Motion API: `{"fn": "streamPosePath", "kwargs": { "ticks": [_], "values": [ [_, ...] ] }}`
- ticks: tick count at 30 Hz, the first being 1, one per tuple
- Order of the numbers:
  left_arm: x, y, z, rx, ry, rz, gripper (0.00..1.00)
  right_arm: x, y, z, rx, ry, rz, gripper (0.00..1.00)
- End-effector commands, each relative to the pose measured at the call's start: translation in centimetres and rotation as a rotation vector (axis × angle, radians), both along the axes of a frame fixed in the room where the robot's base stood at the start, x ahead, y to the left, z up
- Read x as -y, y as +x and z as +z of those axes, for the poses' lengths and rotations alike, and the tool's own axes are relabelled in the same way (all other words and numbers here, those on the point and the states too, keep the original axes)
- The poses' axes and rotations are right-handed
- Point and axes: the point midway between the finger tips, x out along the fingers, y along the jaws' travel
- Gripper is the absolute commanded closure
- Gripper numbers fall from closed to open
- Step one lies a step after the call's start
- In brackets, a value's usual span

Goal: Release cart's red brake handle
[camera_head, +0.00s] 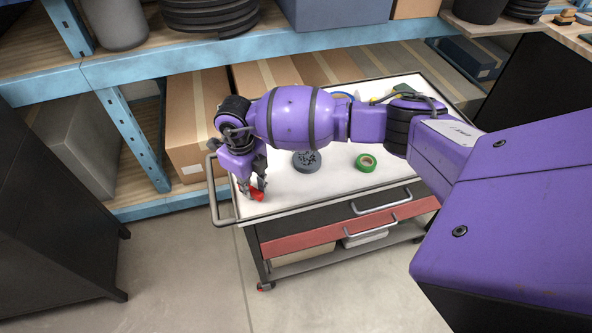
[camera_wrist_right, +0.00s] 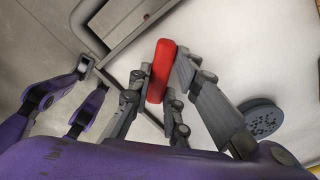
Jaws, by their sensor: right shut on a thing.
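The cart (camera_head: 230,210) stands in front of the shelving, with a white top and drawers below. Its red brake handle (camera_head: 256,194) sits at the near left corner of the top. In the right wrist view the red handle (camera_wrist_right: 161,70) lies between the fingers of my right gripper (camera_wrist_right: 160,85), which touch it on both sides. In the head view my right gripper (camera_head: 250,188) points down onto the handle and partly hides it. My left gripper is not in view.
A green tape roll (camera_head: 365,162) and a dark grey disc (camera_head: 306,160) lie on the cart top. The cart's push bar (camera_head: 214,190) is left of my gripper. Blue shelving (camera_head: 200,60) with boxes stands behind. A dark cabinet (camera_head: 50,200) is at left. The floor in front is clear.

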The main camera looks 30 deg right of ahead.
Motion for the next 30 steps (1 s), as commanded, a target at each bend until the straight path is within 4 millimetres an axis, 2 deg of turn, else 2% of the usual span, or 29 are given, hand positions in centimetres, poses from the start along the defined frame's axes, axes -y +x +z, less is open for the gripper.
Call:
{"fn": "streamPosePath", "kwargs": {
  "ticks": [18, 30],
  "values": [
    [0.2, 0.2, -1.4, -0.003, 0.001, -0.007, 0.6, -0.1, 0.3, 0.2, 0.006, 0.0, 0.575, 1.0],
    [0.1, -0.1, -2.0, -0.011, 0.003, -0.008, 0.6, -0.1, 0.3, 0.2, 0.006, 0.0, 0.819, 1.0]
  ]
}}
